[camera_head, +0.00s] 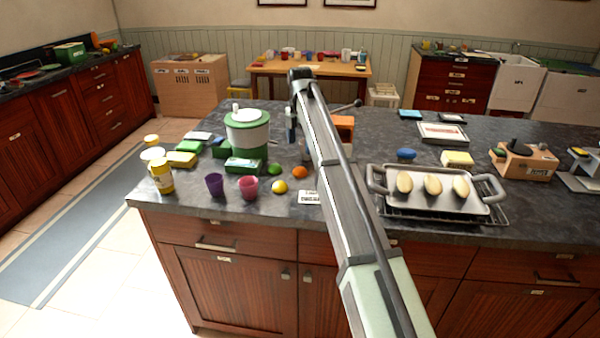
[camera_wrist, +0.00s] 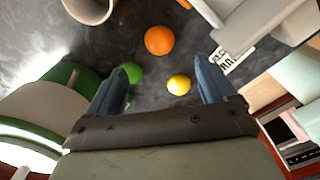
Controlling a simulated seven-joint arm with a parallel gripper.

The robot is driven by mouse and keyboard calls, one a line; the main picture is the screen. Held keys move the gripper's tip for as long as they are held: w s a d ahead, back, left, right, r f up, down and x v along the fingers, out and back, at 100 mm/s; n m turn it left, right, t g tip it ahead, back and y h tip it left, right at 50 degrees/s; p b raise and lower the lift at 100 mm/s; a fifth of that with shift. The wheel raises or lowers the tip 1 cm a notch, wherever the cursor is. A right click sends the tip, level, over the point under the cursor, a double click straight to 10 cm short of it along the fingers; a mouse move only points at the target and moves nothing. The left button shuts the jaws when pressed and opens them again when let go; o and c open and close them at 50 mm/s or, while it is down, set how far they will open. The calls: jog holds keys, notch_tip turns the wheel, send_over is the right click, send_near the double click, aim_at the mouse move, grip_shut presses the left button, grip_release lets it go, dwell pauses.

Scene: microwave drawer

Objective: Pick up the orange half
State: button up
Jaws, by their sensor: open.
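The orange half (camera_head: 300,172) is a small round orange piece on the dark countertop, just left of my arm in the head view. In the wrist view the orange half (camera_wrist: 159,40) lies beyond my fingertips, roughly centred between them, and nothing touches it. My gripper (camera_wrist: 163,66) is open and empty, with its two blue-grey fingers apart. The fingers are hard to make out in the head view. Whether the orange piece is cut cannot be told.
A green lime (camera_head: 274,169) and a yellow lemon (camera_head: 280,186) lie close to the orange. A green-and-white pot (camera_head: 247,130) stands behind left. A pink cup (camera_head: 249,187) and purple cup (camera_head: 214,184) are left, near the front edge. A metal tray (camera_head: 432,190) is right.

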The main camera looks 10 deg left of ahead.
aim_at(300, 167)
notch_tip(300, 167, down, 10)
jog(key=shift+r, duration=0.15)
jog(key=c, duration=1.1)
jog(key=shift+r, duration=0.15)
